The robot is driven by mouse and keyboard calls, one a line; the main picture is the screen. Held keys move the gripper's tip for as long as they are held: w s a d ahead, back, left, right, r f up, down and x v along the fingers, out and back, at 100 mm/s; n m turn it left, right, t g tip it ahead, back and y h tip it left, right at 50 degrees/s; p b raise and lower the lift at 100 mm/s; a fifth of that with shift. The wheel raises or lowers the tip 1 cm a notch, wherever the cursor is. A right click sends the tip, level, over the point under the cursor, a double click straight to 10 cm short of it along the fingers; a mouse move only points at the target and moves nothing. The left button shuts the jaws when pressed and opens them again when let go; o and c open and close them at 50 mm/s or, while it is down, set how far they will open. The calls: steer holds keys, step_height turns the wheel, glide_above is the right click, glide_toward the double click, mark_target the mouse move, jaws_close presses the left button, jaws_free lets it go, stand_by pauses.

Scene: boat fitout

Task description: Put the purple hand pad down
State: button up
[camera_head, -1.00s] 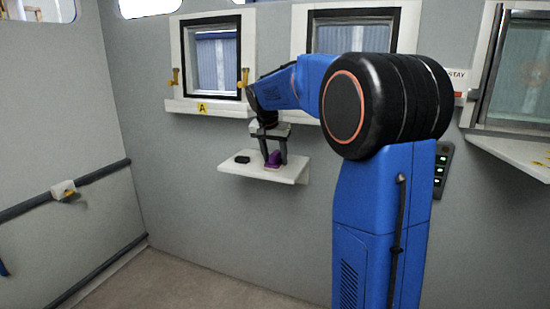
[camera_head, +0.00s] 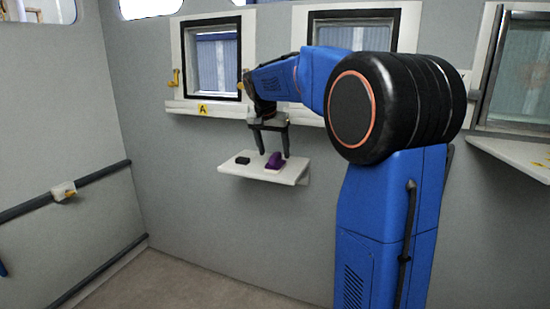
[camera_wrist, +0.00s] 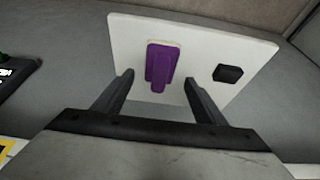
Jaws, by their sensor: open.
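The purple hand pad (camera_head: 275,161) lies on a small white wall shelf (camera_head: 291,175) under the windows. It also shows in the wrist view (camera_wrist: 161,68), lying flat on the shelf with a paler edge beneath it. My gripper (camera_head: 274,156) is open and empty above the pad, with its fingers apart. In the wrist view my two fingers (camera_wrist: 158,86) stand wide on either side of the pad's near end, clear of it.
A small black block (camera_head: 242,160) lies on the shelf left of the pad, also in the wrist view (camera_wrist: 228,73). A window marked A (camera_head: 217,60) has a sill above the shelf. A dark rail (camera_head: 100,173) runs along the left wall.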

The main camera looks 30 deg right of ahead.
steer(key=v, duration=0.8)
steer(key=s+a+f+n+t+y, duration=0.1)
steer(key=s+a+f+n, duration=0.25)
steer(key=s, duration=0.55)
steer(key=s+a+f+n+y, duration=0.15)
steer(key=s+a+f, duration=0.3)
steer(key=s, duration=0.45)
steer(key=s+a+f+n, duration=0.2)
steer(key=s+a+f, duration=0.1)
steer(key=s+f, duration=0.4)
steer(key=s+a+f+n+t+y, duration=0.1)
steer(key=s+a+f+n, duration=0.2)
steer(key=s+f, duration=0.5)
steer(key=s+a, duration=0.1)
steer(key=s, duration=0.3)
steer(key=shift+f, duration=0.25)
steer(key=shift+o, duration=0.5)
